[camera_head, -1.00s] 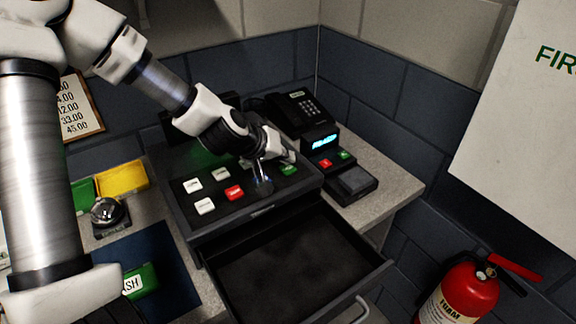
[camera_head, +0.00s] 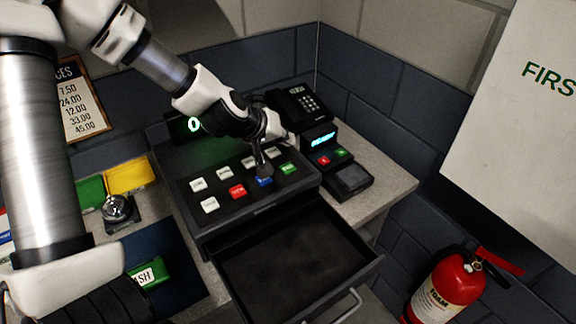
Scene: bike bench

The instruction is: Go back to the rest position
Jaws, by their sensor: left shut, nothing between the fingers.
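My left gripper (camera_head: 264,165) is shut and empty. Its tip is just above the blue key of the black cash register (camera_head: 215,228), and I cannot tell whether it touches. The register's keys include a red key (camera_head: 237,191), a green key (camera_head: 288,169) and several white ones. Its display is partly hidden behind my left arm. The cash drawer (camera_head: 290,262) below stands open and looks empty. My right gripper is not in view.
A card terminal (camera_head: 352,179) and a phone (camera_head: 302,103) stand right of the register. A bell (camera_head: 117,208), yellow card (camera_head: 129,176) and green box (camera_head: 148,274) are on the left. A fire extinguisher (camera_head: 450,287) stands at lower right.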

